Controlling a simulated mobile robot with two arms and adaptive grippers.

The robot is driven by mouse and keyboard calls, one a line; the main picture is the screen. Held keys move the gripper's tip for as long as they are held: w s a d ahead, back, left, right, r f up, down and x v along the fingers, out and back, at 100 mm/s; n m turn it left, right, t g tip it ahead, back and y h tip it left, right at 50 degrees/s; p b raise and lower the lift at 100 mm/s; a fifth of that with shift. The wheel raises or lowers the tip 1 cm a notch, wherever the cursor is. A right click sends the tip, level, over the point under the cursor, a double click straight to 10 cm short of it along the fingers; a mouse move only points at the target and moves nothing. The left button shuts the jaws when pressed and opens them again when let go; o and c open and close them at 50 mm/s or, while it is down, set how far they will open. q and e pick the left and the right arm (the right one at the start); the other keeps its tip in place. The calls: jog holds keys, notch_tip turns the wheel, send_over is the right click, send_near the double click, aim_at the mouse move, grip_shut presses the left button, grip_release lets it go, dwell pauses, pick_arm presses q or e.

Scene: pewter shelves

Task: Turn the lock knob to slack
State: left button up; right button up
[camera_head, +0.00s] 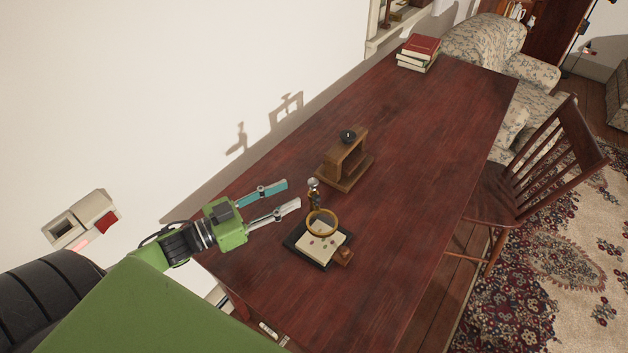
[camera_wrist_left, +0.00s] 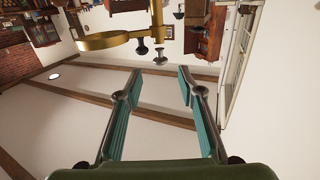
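A magnifier stand with a brass ring (camera_head: 321,222) stands on the table over a dark board with a pale sheet (camera_head: 318,246). A small silvery knob (camera_head: 313,183) tops its post. In the left wrist view the brass ring (camera_wrist_left: 103,41) is at the upper left, with a dark knob (camera_wrist_left: 142,47) and a paler knob (camera_wrist_left: 160,56) near its post. I cannot tell which one is the lock knob. My left gripper (camera_head: 293,194) is open and empty, just left of the stand and apart from it; its fingertips (camera_wrist_left: 158,72) point toward the knobs.
A wooden frame with a black top piece (camera_head: 348,136) stands behind the magnifier. Stacked books (camera_head: 418,52) lie at the table's far end. The right part of the table (camera_head: 410,170) is clear. A wooden chair (camera_head: 530,170) stands at the right.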

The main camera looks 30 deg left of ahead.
aim_at(314, 180)
pick_arm(q)
jog(key=p+x, duration=0.1)
jog(key=x, duration=0.7)
jog(key=shift+w, duration=0.2)
jog(key=shift+w+d, duration=0.1)
pick_arm(e)
jog(key=shift+s+a+r, duration=0.1)
jog(key=shift+a+r, duration=0.4)
jog(key=shift+a, duration=0.3)
jog(key=shift+d, duration=0.1)
pick_arm(q)
jog(key=shift+c, duration=0.7)
grip_shut()
pick_arm(e)
jog(key=shift+d, duration=0.3)
